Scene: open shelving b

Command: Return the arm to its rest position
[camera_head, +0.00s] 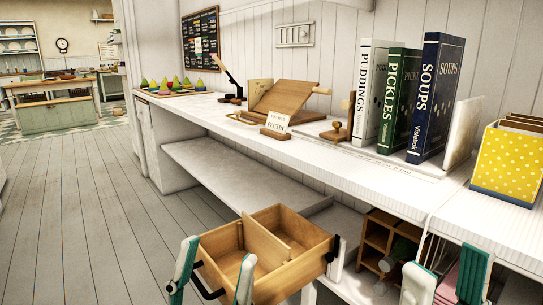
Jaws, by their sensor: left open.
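My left gripper (219,252) is at the bottom of the head view, left of centre. A wooden box (290,278) with a divider and dark handles shows just behind and right of these fingers. I cannot tell whether the fingers touch it. My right gripper (446,260) is at the lower right, in front of the shelving, with its two fingers apart and nothing seen gripped. The lower parts of both grippers are cut off by the frame.
A long white counter (345,160) carries three upright books, Puddings (373,95), Pickles (399,100) and Soups (437,98), wooden boards (285,98) and a yellow dotted file box (510,165). A lower shelf (235,175) runs beneath. Open plank floor (90,215) lies to the left.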

